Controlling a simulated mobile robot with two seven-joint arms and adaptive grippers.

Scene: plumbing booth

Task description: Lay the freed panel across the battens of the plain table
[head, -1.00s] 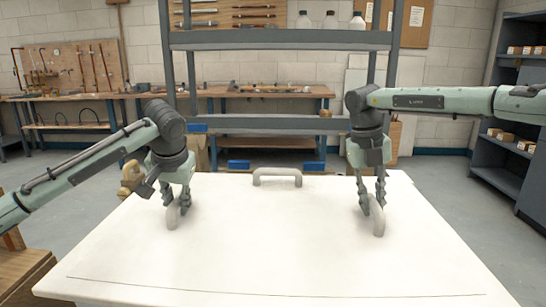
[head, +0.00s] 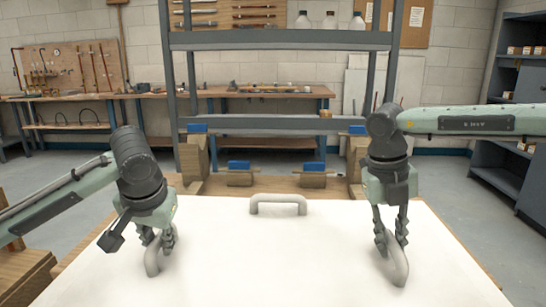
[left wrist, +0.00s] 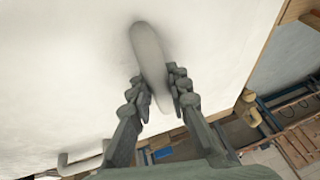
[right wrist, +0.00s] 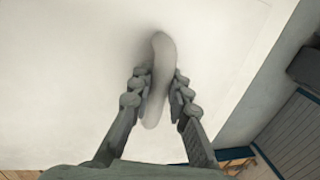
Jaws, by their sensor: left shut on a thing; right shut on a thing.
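The white panel (head: 270,260) fills the lower middle of the head view. It has a grey handle near each side and a third handle (head: 278,204) at its far edge. My left gripper (head: 155,250) is shut on the left handle (head: 152,264), which also shows in the left wrist view (left wrist: 148,50). My right gripper (head: 391,248) is shut on the right handle (head: 399,268), which also shows in the right wrist view (right wrist: 162,60). I cannot tell any table or battens under the panel.
A wooden frame with blue-topped blocks (head: 239,172) stands just beyond the panel's far edge, before a grey upright rack (head: 280,122). A workbench (head: 240,91) runs along the back wall. Dark shelves (head: 510,130) stand at right. Grey floor (head: 450,200) is open on the right.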

